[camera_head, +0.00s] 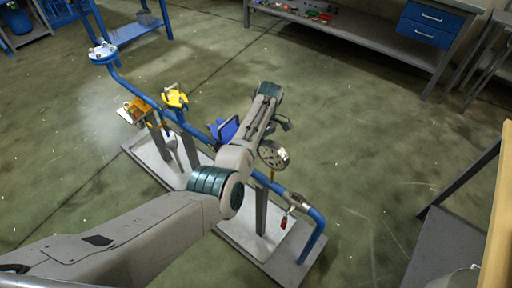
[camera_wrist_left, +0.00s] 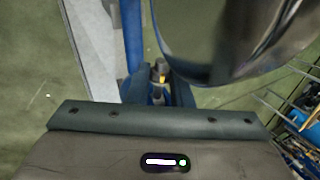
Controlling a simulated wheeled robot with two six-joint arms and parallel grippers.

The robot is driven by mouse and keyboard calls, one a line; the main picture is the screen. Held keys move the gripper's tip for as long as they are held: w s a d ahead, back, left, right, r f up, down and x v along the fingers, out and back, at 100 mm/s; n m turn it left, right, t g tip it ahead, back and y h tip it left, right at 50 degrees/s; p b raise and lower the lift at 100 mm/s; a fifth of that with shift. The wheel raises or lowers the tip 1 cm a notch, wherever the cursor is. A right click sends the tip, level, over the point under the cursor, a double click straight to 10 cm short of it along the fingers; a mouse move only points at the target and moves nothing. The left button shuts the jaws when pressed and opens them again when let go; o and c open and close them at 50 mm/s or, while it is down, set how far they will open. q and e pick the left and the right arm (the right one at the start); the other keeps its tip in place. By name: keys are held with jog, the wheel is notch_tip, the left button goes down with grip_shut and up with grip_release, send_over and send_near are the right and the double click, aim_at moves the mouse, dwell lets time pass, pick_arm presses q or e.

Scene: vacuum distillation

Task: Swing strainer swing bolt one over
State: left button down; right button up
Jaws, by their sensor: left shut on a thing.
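A blue pipe run (camera_head: 310,218) stands on a grey skid base (camera_head: 270,248), with a blue body (camera_head: 226,130), seemingly the strainer, partly behind my left arm. In the wrist view, my left gripper (camera_wrist_left: 159,88) reaches to a small metal bolt end with a yellowish part (camera_wrist_left: 160,71), seemingly the swing bolt. The dark jaws stand on either side of it and are shut on it. In the head view my arm hides the gripper tips and the bolt. My right gripper is in neither view.
A large shiny round surface (camera_wrist_left: 225,45) fills the upper right of the wrist view. Yellow fittings (camera_head: 175,98) and a red tag (camera_head: 284,222) are on the pipe.

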pick_arm(q)
jog(key=g+h, duration=0.1)
jog(key=a+r+g+h+b, duration=0.1)
jog(key=w+r+m+g+h, duration=0.1)
jog(key=shift+a+h+b, duration=0.25)
jog(key=shift+h+b, duration=0.05)
jog(key=shift+h, duration=0.1)
jog(key=c, duration=1.5)
grip_release()
jog(key=shift+f, duration=0.1)
jog(key=shift+c, duration=0.2)
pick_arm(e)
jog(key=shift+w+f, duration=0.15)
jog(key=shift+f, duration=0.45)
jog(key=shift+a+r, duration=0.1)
